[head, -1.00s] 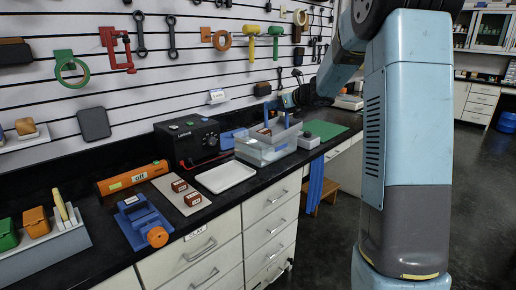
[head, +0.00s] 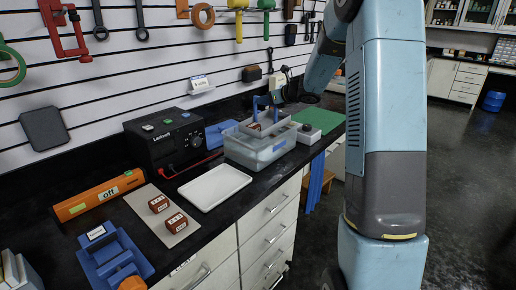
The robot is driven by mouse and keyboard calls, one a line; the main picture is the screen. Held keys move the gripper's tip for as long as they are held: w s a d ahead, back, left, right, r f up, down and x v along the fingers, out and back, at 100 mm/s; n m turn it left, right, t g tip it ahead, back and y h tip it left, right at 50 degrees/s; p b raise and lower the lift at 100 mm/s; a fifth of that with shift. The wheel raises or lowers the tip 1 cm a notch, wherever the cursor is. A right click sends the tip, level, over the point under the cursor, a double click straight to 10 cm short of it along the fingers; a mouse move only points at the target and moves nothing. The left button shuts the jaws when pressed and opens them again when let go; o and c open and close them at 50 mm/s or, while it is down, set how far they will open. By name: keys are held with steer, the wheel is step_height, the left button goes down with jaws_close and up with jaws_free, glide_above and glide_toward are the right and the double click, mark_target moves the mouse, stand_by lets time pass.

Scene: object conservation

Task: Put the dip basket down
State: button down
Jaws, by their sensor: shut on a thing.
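The dip basket (head: 282,125) is a light grey tray with a blue handle (head: 256,106). A small red-brown block shows in it. It sits at or just above the top of a translucent grey tub (head: 243,149) on the black counter; I cannot tell whether it touches the tub. My gripper (head: 275,98) is shut on the basket's blue handle. My arm comes in from the right and the fingertips are small and partly hidden.
A white tray (head: 214,187) lies left of the tub. Two red-brown blocks stand on a grey mat (head: 148,204). A black power unit (head: 168,139) stands behind. A small white box (head: 309,135) and a green mat (head: 325,121) are to the right. A blue cloth hangs over the counter edge.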

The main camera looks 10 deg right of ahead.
mark_target(262, 123)
steer(key=shift+a, duration=0.45)
steer(key=shift+y, duration=0.3)
steer(key=f, duration=0.5)
steer(key=shift+a, duration=0.35)
steer(key=shift+f, duration=2.5)
steer(key=c, duration=1)
jaws_free()
